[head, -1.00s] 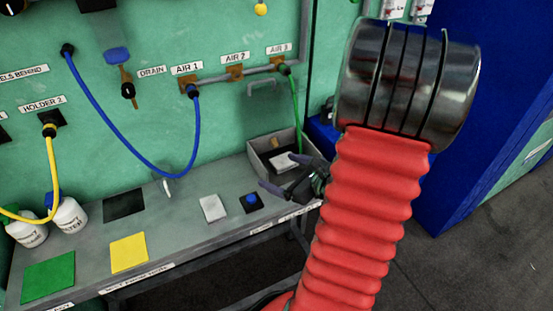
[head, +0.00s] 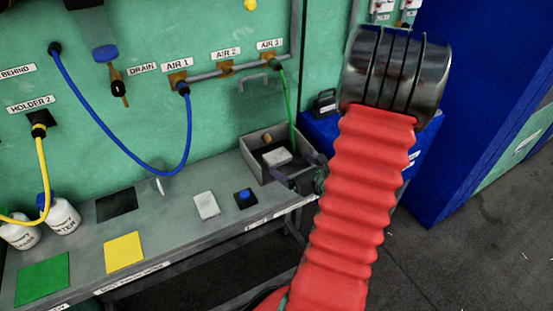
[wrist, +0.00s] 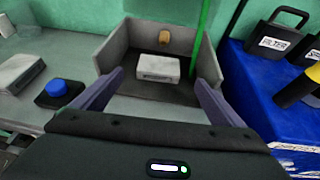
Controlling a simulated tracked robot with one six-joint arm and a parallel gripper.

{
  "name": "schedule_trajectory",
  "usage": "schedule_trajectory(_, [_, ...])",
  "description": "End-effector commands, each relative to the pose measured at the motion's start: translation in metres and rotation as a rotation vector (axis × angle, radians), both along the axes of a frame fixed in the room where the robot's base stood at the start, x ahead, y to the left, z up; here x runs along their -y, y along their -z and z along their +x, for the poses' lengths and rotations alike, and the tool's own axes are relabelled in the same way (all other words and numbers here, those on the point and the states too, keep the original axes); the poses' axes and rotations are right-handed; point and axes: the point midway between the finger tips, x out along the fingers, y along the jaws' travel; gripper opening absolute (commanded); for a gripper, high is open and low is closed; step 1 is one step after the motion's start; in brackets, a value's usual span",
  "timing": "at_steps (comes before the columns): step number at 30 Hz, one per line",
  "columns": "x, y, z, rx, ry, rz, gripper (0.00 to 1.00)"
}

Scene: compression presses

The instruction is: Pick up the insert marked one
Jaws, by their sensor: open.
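A pale grey-white block (wrist: 158,68) with small dark marking on its front face lies in an open grey bin; the marking is too small to read. The same block shows in the head view (head: 276,156). A similar pale block (head: 206,206) lies on the bench left of the bin and shows at the left edge of the wrist view (wrist: 20,72). My gripper (wrist: 159,84) is open and empty, its two purple-grey fingers apart at the bin's open front, with the block ahead between them. In the head view my gripper (head: 296,172) is partly hidden by my red arm sleeve.
The grey bin (head: 257,145) has raised walls, and a green hose (wrist: 205,35) hangs into it. A small tan piece (wrist: 164,37) sits at its back. A blue button (head: 245,196) is left of the gripper. A blue case (wrist: 270,95) stands right of the bin.

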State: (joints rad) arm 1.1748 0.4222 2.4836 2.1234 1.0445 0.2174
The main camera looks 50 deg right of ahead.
Motion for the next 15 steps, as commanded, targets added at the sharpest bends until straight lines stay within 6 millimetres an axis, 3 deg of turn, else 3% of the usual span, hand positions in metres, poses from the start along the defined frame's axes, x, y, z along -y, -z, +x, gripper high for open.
schedule_trajectory(9, [0.009,0.017,0.040,-0.001,-0.002,0.001,0.92])
schedule_trajectory(15, [0.012,0.020,0.047,0.000,0.000,-0.001,0.92])
